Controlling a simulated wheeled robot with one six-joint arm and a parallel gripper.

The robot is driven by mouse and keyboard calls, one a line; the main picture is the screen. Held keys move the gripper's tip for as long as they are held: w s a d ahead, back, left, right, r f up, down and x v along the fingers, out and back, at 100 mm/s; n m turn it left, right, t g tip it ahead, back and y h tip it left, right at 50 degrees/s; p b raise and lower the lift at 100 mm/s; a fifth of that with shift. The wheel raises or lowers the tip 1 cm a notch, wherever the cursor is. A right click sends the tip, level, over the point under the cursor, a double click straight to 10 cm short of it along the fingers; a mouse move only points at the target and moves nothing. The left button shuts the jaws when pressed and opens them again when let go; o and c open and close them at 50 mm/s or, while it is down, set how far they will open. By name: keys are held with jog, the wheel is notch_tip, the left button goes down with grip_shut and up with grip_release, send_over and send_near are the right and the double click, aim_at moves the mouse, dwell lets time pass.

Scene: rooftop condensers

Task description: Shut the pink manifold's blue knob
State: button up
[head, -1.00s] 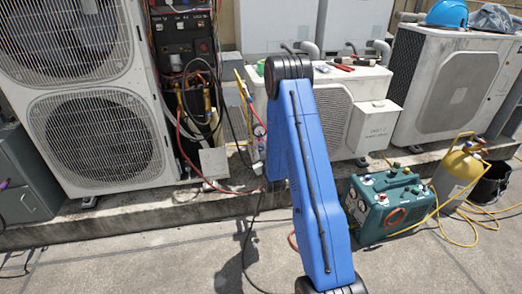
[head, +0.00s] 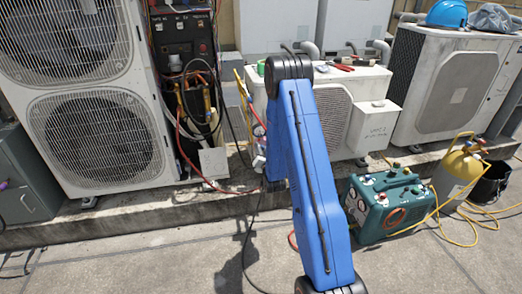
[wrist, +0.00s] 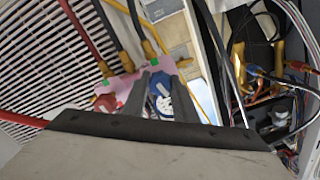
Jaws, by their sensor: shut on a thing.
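The pink manifold (wrist: 128,82) shows in the wrist view, with dark, red and yellow hoses running up from it. Its blue knob (wrist: 160,88) is between the two dark fingers of my gripper (wrist: 161,92), which are shut on it. The fingers hide the knob's sides. A red knob (wrist: 105,103) is to the left of the fingers, apart from them. In the head view my blue arm hides the gripper and most of the manifold area.
A condenser with two fans (head: 100,135) stands left of an open electrical panel (head: 185,60). A green recovery machine (head: 385,208) and a yellow-topped cylinder (head: 460,172) stand on the floor at right. The concrete in front is mostly clear, apart from hoses.

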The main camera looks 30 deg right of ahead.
jog(key=shift+s+f+m, duration=0.1)
jog(key=shift+f+m, duration=0.05)
jog(key=shift+m, duration=1.05)
jog(key=o, duration=1)
jog(key=shift+o, duration=0.2)
